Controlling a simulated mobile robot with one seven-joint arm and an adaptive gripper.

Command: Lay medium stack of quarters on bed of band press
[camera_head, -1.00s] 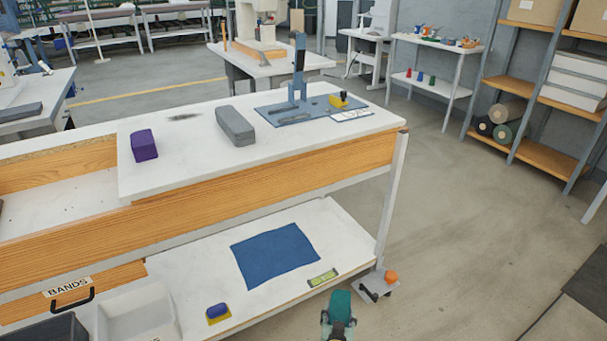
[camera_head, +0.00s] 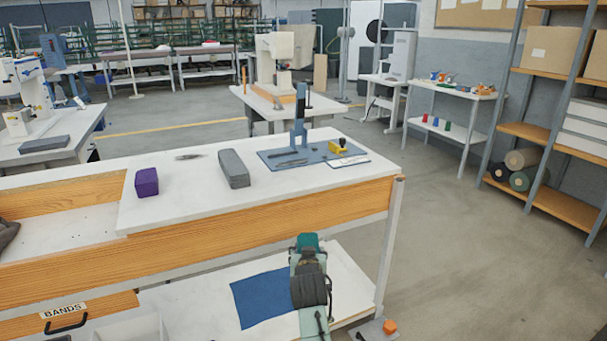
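A blue-grey upright press (camera_head: 299,132) stands on a flat blue base plate (camera_head: 270,160) at the right end of the white worktop. Whether this is the band press, I cannot tell for sure. A long grey block-like stack (camera_head: 234,168) lies on the worktop left of the base plate, apart from it. A shorter purple block-like stack (camera_head: 147,182) lies further left. Which is the medium stack of quarters is not clear. My arm, teal and dark, rises in front of the bench, below the worktop edge and apart from both stacks. Its fingers cannot be made out.
A yellow-and-black item (camera_head: 339,146) and a white card (camera_head: 349,161) lie at the base plate's right. A thin dark item (camera_head: 189,156) lies behind the stacks. The lower shelf carries a blue cloth (camera_head: 262,300). Bare worktop (camera_head: 190,205) lies in front of the stacks.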

